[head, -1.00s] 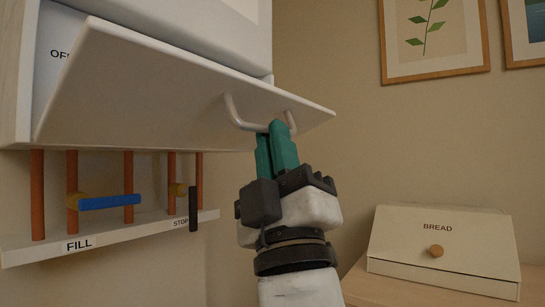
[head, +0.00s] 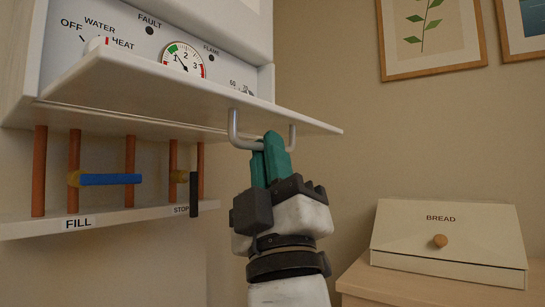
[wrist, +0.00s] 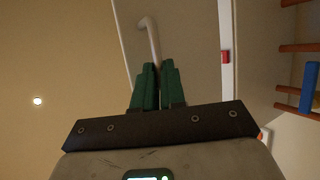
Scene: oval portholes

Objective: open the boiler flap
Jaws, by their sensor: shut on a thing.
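The white boiler flap (head: 180,98) hangs swung out from the boiler front, close to level, with its free edge toward me. A bent metal handle (head: 233,130) sticks down from its underside near the right end. My gripper (head: 270,150) is below the flap with its green fingers shut on the handle's bar. In the wrist view the handle (wrist: 150,35) runs down to the fingertips (wrist: 158,72). Behind the flap, the boiler's control panel (head: 130,38) shows a WATER/HEAT knob, a pressure gauge (head: 184,61) and FAULT and FLAME lamps.
Copper pipes (head: 130,165) with a blue FILL lever (head: 110,179) and a black STOP lever (head: 194,194) stand below the boiler, above a labelled ledge (head: 120,218). A bread box (head: 450,220) sits on a wooden counter (head: 400,285) at right. Space right of my gripper is open.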

